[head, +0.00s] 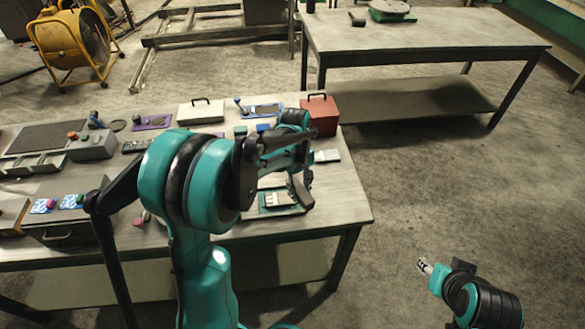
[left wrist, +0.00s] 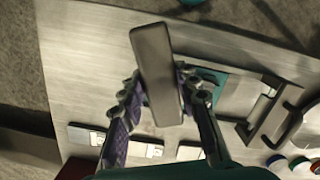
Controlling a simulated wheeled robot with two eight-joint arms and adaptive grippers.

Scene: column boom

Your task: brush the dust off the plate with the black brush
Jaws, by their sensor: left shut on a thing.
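My left gripper (head: 303,180) is above the right part of the near table. In the left wrist view its two fingers (left wrist: 158,105) are closed on the sides of a dark, flat rectangular block, which I take for the black brush (left wrist: 157,75). The brush hangs over the table; I cannot tell whether it touches anything. A teal-edged piece with a pale top, probably the plate (head: 268,203), lies below the gripper, partly hidden by my arm. No dust can be made out. My right arm is at the lower right, over the floor; its gripper is too unclear to read.
The near table (head: 340,205) also holds a red box (head: 321,115), a white box (head: 201,112), a grey button box (head: 92,145) and a dark case (head: 65,215) at the left. A second table (head: 430,40) stands behind. A yellow fan (head: 75,45) is at the far left.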

